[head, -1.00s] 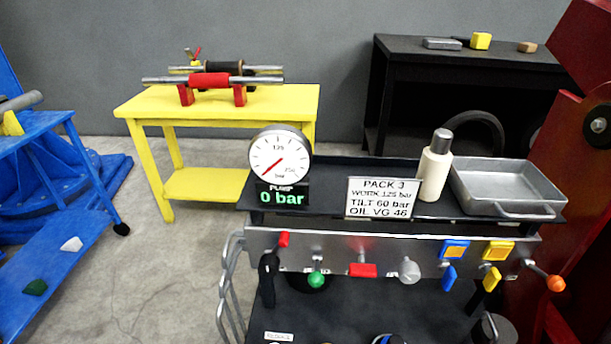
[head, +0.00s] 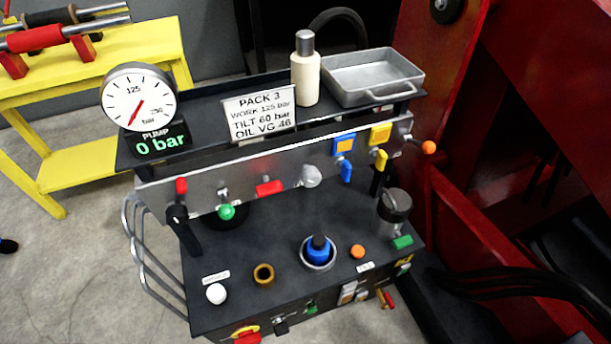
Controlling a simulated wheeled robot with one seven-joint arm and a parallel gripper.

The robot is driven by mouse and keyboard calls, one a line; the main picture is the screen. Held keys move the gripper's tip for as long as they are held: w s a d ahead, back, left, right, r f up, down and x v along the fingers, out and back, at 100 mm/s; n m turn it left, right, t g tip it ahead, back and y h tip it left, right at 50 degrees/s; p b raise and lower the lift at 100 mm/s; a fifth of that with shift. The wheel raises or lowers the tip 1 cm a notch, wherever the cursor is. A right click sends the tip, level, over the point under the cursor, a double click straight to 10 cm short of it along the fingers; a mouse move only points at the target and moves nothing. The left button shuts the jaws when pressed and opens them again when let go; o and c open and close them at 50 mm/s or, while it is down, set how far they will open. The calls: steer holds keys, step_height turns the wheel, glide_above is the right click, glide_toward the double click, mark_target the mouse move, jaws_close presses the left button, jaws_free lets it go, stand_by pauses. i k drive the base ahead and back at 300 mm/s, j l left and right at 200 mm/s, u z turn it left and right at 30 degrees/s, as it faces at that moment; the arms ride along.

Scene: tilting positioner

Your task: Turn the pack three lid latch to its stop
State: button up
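The pack three cart bears a white sign (head: 260,112) reading "PACK 3, WORK 125 bar, TILT 60 bar, OIL VG 46". Its metal control strip (head: 330,160) carries several coloured levers and knobs. A black handle (head: 182,226) hangs at the strip's left end. A red and yellow handle (head: 246,334) is cut off at the bottom edge, on the front face. I cannot tell which part is the lid latch; no latch label is readable. My gripper is not in view.
The pump gauge (head: 139,97) and its "0 bar" display (head: 161,139) stand on the top shelf with a cream bottle (head: 306,72) and a metal tray (head: 372,76). A blue-capped filler (head: 319,251) sits on the lower deck. Red machinery (head: 500,80) closes off the right.

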mark_target(401, 242)
steer(key=i+j, duration=0.1)
steer(key=j, duration=0.35)
steer(key=j+z, duration=0.1)
steer(key=j, duration=0.35)
steer(key=z, duration=1.6)
steer(key=i+j, duration=0.05)
